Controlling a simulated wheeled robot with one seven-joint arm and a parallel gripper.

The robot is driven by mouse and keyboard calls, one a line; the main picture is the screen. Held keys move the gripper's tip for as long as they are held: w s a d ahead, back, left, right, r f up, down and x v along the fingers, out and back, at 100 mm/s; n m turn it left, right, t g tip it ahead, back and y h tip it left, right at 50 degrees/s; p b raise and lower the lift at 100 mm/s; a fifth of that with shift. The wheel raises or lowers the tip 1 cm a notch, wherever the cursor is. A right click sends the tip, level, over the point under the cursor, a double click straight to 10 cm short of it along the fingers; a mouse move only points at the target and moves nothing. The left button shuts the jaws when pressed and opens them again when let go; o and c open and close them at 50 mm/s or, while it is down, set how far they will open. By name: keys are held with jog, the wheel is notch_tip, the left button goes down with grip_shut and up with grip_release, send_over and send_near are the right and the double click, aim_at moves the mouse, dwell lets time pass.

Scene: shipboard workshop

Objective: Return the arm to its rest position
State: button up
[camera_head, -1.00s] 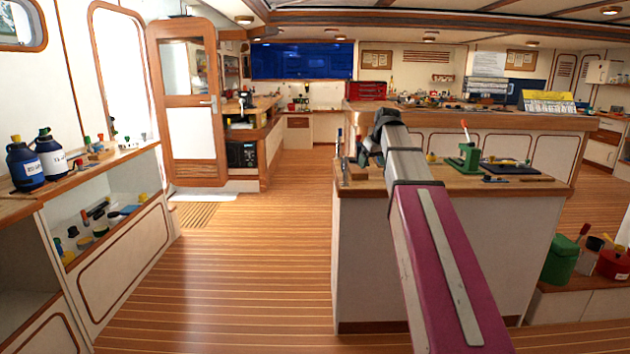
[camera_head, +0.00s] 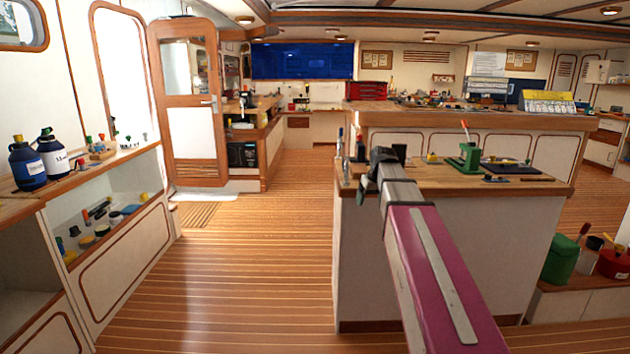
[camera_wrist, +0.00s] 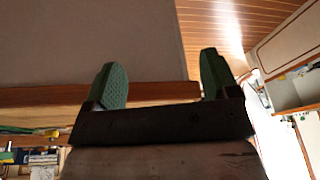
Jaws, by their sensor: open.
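My arm reaches forward from the bottom right of the head view, with its purple link in front of the wooden-topped counter (camera_head: 460,180). The wrist view looks upside down onto the counter's pale side (camera_wrist: 90,40) and wooden edge (camera_wrist: 150,93).
A green press (camera_head: 470,157) and small tools stand on the counter. Blue bottle (camera_head: 27,165) and white-labelled bottle (camera_head: 53,157) stand on the left shelf. A green canister (camera_head: 562,258) and red can (camera_head: 613,262) sit low at right. The plank floor (camera_head: 240,270) at left is clear.

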jog(key=s+f+m+g, duration=0.1)
jog(key=s+f, duration=1)
jog(key=f, duration=0.3)
jog(key=s+a+f+m+g+h, duration=0.1)
jog(key=s+f+m+g, duration=0.1)
jog(key=s+f, duration=1)
notch_tip(320, 180, down, 3)
jog(key=shift+f, duration=0.2)
